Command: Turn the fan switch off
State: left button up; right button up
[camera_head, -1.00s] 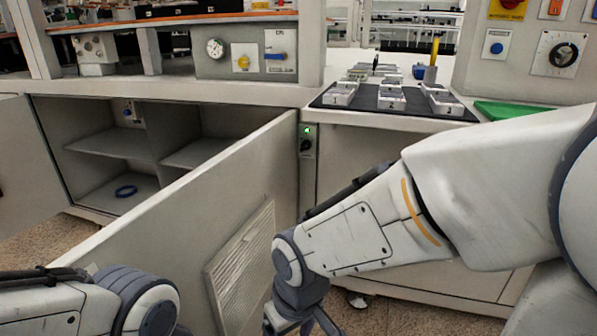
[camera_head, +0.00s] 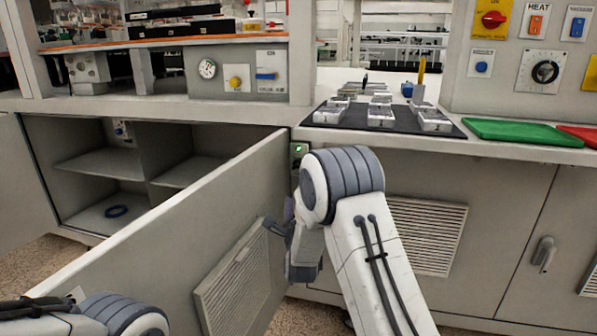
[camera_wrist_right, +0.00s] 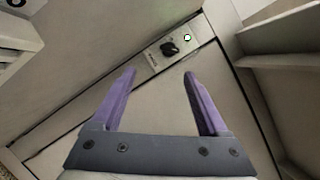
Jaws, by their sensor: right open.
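A small switch plate with a black knob (camera_wrist_right: 170,48) and a lit green lamp (camera_wrist_right: 187,38) is on the cabinet face; its lettering is too small to read. In the head view the plate (camera_head: 298,150) shows beside the open door's hinge edge, partly hidden by my right wrist. My right gripper (camera_wrist_right: 160,74) is open and empty, with purple fingers pointing toward the plate. The knob lies just beyond the fingertips, between their lines and apart from them. My left gripper is out of view; only part of my left arm shows.
An open cabinet door (camera_head: 180,225) with a vent stands left of my right gripper. Above are a black mat (camera_head: 345,122) with several metal blocks, a green board (camera_head: 522,133) and a panel with a dial (camera_head: 545,71).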

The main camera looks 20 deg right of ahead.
jog(key=w+d+r+m+h+b, duration=0.1)
jog(key=w+d+r, duration=0.2)
jog(key=w, duration=0.6)
jog(key=shift+w+d+r+m+t+b, duration=0.2)
jog(key=shift+w+r+m+t+b, duration=0.1)
jog(key=shift+t+b, duration=0.1)
grip_shut()
